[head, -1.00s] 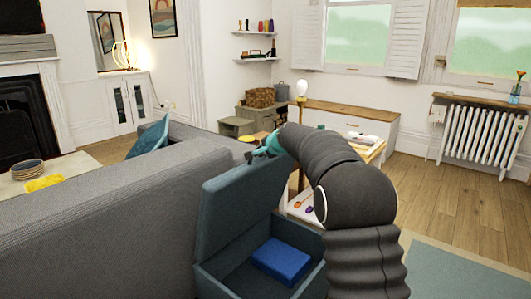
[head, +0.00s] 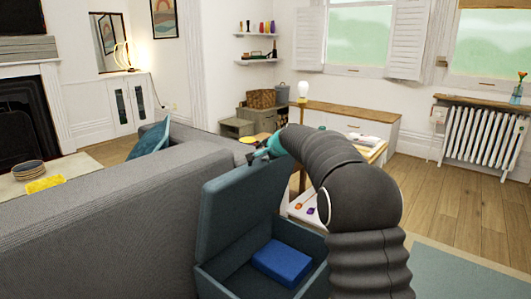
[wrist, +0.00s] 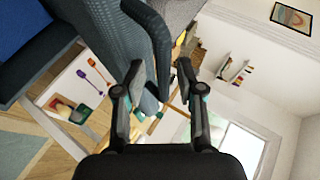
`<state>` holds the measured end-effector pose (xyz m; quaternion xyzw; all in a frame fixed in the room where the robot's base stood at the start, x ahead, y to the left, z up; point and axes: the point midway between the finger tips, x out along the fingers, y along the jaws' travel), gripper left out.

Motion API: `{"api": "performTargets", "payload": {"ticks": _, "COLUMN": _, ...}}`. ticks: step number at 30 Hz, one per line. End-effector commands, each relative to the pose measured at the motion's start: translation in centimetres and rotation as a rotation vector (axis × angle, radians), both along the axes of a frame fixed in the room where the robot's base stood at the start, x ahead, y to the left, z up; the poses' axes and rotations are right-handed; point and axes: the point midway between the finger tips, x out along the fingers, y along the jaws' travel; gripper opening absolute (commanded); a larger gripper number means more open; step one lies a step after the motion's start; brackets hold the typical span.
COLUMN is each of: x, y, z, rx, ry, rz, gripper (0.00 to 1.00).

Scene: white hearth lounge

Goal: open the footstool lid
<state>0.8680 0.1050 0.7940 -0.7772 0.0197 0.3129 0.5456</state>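The blue-grey footstool (head: 220,284) stands in front of the sofa with its lid (head: 238,205) raised steeply at the sofa side. A bright blue block-like object (head: 282,262) lies inside the open box. My gripper (head: 256,157) is at the lid's upper edge. In the wrist view my gripper's fingers (wrist: 160,82) are spread apart, with a gap between them. The lid (wrist: 100,30) runs up to the fingers there; whether they touch it I cannot tell. Part of the blue object (wrist: 22,22) shows at the upper left.
The grey sofa (head: 110,225) stands directly behind and left of the footstool. A low table (head: 365,153) with items stands behind my arm, and a rug (head: 455,275) lies at right. Wooden floor (head: 425,205) is clear toward the radiator (head: 480,135).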

Motion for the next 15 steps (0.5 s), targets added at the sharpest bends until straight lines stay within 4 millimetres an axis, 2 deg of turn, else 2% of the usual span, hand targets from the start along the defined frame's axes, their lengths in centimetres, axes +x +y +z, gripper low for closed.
{"api": "performTargets", "payload": {"ticks": 15, "x": -7.0, "y": -3.0, "z": 4.7, "rx": 0.000, "ry": -0.006, "rz": -0.005, "gripper": 0.38}}
